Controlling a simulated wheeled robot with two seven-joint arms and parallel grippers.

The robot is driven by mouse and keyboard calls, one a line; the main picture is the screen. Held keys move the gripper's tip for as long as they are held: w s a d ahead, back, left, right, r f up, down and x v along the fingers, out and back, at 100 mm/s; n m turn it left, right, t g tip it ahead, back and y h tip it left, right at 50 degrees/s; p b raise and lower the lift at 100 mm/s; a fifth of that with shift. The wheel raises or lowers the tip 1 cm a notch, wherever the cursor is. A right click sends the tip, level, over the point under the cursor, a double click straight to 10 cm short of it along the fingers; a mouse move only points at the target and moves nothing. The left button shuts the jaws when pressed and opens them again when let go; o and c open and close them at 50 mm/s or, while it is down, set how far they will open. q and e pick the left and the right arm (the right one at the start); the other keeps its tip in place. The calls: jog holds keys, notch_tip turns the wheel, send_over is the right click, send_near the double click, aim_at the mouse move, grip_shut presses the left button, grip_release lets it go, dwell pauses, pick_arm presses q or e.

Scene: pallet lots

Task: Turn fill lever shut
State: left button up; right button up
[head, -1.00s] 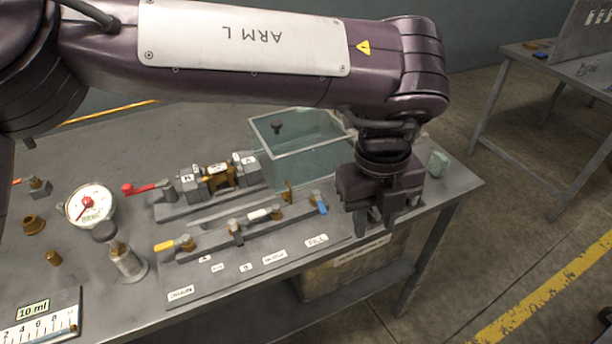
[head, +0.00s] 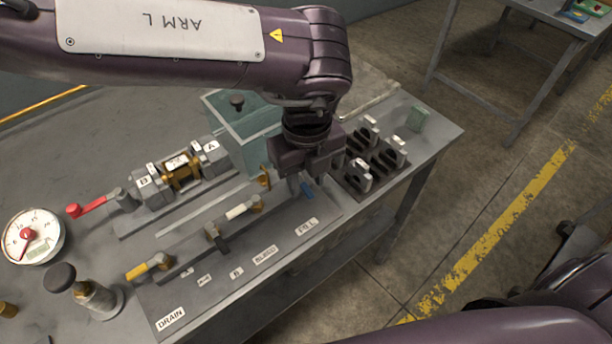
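The blue fill lever (head: 307,191) sits at the right end of the valve row, by the label reading FILL (head: 306,227). My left gripper (head: 306,184) points down right at the lever, its fingers apart with the blue handle showing between or just below them. I cannot tell whether a finger touches it. The gripper body hides the lever's base. My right gripper is out of view; only part of my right arm shows at lower right.
Along the same row are a white lever (head: 236,212), a dark lever (head: 220,242) and a yellow drain lever (head: 138,271). A red lever (head: 88,206), a gauge (head: 33,236) and a clear tank (head: 245,150) stand nearby. A dark rack (head: 372,170) is right of the gripper.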

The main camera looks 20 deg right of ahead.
pick_arm(q)
jog(key=shift+s+f, duration=0.15)
jog(key=shift+f, duration=0.25)
grip_shut()
